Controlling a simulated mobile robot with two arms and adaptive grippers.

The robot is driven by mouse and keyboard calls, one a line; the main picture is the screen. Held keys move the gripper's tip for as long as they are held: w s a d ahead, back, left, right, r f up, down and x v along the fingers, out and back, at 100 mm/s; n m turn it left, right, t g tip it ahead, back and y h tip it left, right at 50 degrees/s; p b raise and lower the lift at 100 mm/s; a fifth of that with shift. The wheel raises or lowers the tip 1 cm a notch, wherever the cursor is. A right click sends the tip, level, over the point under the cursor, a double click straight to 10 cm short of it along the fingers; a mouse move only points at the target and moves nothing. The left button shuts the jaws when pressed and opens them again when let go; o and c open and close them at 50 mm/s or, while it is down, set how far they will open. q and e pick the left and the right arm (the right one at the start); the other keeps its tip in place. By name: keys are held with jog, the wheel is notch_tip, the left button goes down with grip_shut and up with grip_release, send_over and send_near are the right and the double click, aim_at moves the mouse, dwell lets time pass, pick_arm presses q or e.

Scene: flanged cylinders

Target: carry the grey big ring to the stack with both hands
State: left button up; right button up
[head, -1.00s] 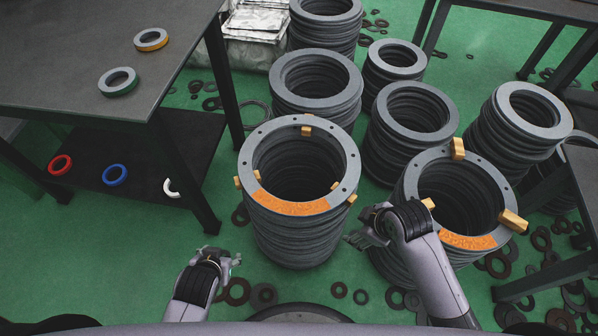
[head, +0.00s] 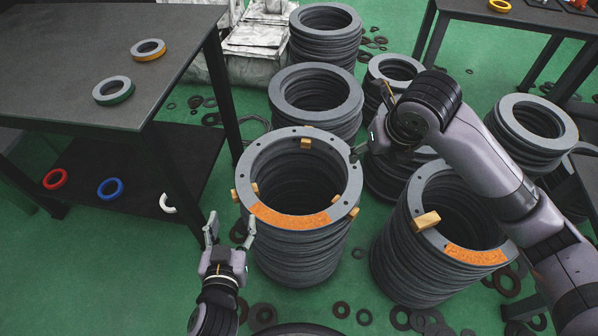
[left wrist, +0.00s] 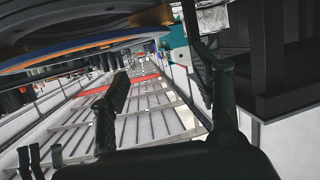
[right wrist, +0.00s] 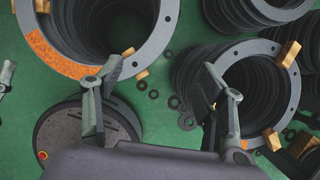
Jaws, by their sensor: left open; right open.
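A big grey ring (head: 250,165) with an orange patch tops the front-left stack (head: 300,255). Small wooden blocks sit around its rim. It also shows in the right wrist view (right wrist: 150,50). A similar ring (head: 415,190) with an orange patch and wooden blocks tops the front-right stack (head: 405,265). I cannot tell which ring the task names. My left gripper (head: 231,222) is open and empty, at the front-left side of the front-left stack. My right gripper (head: 372,125) is open and empty, beside that stack's right rim; my arm passes above the front-right stack.
More grey ring stacks stand behind (head: 318,95) and at right (head: 530,125). A dark table (head: 100,60) at left carries two small rings; its lower shelf (head: 140,165) holds red, blue and white ones. Loose dark rings lie on the green floor.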

aim_at(245, 175)
dwell(0.3)
pick_arm(q)
jog(key=x, duration=1.7)
jog(key=shift+w+d+f, duration=0.1)
jog(key=shift+w+d, duration=0.05)
jog(key=shift+w, duration=0.1)
pick_arm(e)
jog(key=x, duration=1.7)
jog(key=shift+w+d+f, duration=0.1)
jog(key=shift+w+f, duration=0.05)
pick_arm(q)
jog(key=shift+c, duration=0.4)
pick_arm(e)
jog(key=shift+c, duration=0.4)
pick_arm(q)
jog(key=c, duration=0.8)
pick_arm(e)
jog(key=c, duration=0.8)
pick_arm(q)
jog(key=shift+d, duration=0.1)
grip_shut()
pick_arm(e)
jog(key=c, duration=0.7)
pick_arm(q)
jog(key=shift+d, duration=0.1)
pick_arm(e)
grip_shut()
jog(key=shift+a, duration=0.2)
